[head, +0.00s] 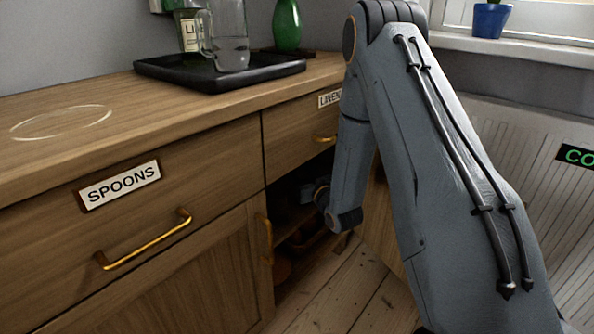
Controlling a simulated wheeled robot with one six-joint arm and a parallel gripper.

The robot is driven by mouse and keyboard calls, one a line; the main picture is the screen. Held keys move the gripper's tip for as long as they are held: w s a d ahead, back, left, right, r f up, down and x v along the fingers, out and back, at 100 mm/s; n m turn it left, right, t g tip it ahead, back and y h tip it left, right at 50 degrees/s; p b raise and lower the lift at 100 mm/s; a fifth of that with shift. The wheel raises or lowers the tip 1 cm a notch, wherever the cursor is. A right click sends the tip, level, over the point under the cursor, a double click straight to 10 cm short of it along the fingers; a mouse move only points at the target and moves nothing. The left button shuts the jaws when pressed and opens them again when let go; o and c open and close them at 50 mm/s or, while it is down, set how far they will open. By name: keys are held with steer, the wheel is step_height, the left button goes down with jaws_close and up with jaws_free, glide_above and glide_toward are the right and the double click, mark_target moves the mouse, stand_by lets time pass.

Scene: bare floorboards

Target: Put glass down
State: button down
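A clear glass vessel (232,52), holding what looks like some clear liquid, stands upright on a black tray (160,72) on the wooden counter (215,105). A curved handle shows on its left side; it looks like a jug. No other drinking glass is plainly visible. My arm reaches down in front of the open cabinet (292,215), below the counter top. The end of my arm, near my gripper (318,192), is small and dark against the cabinet opening. Its fingers cannot be made out, nor whether they hold anything.
A pale ring (60,122) marks the bare left part of the counter. A labelled bottle (188,30) and a green vase (287,25) stand at the back. A drawer labelled SPOONS (120,185) is shut. A radiator (530,160) and a sill with a blue pot (490,20) are at right.

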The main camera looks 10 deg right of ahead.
steer(key=c, duration=0.9)
jaws_free()
steer(key=shift+f, duration=0.15)
steer(key=shift+c, duration=0.2)
steer(key=shift+s+r, duration=0.15)
steer(key=shift+r, duration=0.05)
steer(key=p+v, duration=0.3)
steer(key=v, duration=0.8)
steer(key=shift+s, duration=0.4)
steer(key=shift+f, duration=0.1)
